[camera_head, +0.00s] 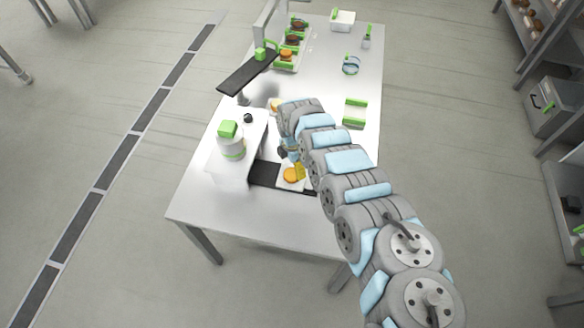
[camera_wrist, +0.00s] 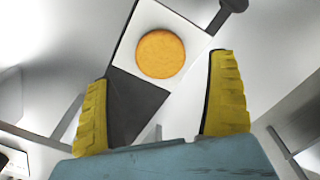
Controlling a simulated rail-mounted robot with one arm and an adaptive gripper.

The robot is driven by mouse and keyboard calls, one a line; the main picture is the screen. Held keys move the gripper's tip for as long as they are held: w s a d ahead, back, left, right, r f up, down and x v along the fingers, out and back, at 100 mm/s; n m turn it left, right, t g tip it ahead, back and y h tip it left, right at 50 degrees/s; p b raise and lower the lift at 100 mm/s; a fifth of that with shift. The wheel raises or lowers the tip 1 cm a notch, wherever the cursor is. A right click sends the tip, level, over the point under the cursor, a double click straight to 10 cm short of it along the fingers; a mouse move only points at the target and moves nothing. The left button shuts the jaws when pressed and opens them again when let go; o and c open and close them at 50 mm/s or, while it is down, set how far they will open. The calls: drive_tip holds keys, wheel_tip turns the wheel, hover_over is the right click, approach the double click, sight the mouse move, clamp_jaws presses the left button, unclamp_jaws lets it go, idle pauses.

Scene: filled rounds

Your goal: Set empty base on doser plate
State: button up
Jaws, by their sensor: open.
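A round orange base (camera_wrist: 160,54) lies flat on a white square plate (camera_wrist: 133,52) in the wrist view. In the head view the same base (camera_head: 291,175) sits beside the white doser housing (camera_head: 232,165), over a dark strip (camera_head: 264,173). The top of the base is bare. My gripper (camera_wrist: 162,68) is open, with its yellow fingers apart and nothing between them. In the head view my gripper (camera_head: 298,166) is low, right by the base. I cannot tell whether a finger touches the plate.
A green-capped bottle (camera_head: 231,140) stands on the doser housing. A black tilted panel (camera_head: 247,73) is behind it. A rack (camera_head: 287,65) with several rounds, a green-and-white block (camera_head: 354,113) and a white box (camera_head: 342,21) stand farther back. The table's front left (camera_head: 205,205) is clear.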

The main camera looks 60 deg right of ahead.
sight(292, 173)
wheel_tip(292, 173, up, 7)
drive_tip(key=p, duration=0.1)
drive_tip(key=shift+f+p, duration=0.2)
drive_tip(key=shift+p, duration=0.1)
idle(0.6)
